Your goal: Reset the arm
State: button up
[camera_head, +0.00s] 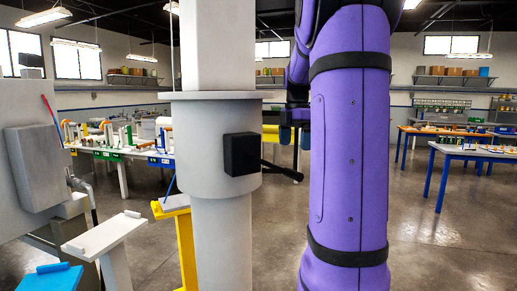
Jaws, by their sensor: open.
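My purple arm (350,150) stands large and upright right of centre, with black bands around it. Behind its left edge, small dark purple parts of the arm show, and at their lower end is what looks like my gripper (294,134). Its two dark blue tips point down and are apart, with nothing seen between them. The rest of the gripper is hidden behind the arm.
A thick grey post (220,230) with a black box (242,154) and lever stands close, left of the arm. A grey machine (35,165), a white stand (105,233) and a yellow stand (186,250) are at left. Blue-legged tables (470,151) stand right; floor between is clear.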

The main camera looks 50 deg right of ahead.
jog(key=shift+w+a, duration=0.15)
jog(key=shift+a, duration=0.3)
jog(key=a+m+t+h, duration=0.15)
jog(key=a+m, duration=0.45)
jog(key=a, duration=1.2)
jog(key=s+a+f+m+t, duration=0.2)
jog(key=s+a+f+m, duration=0.1)
jog(key=a, duration=0.5)
jog(key=s+a+f+m+t, duration=0.2)
jog(key=s+a+m, duration=0.2)
jog(key=s+a, duration=0.3)
jog(key=shift+a+f+m, duration=0.4)
jog(key=shift+a, duration=0.35)
jog(key=shift+y, duration=0.25)
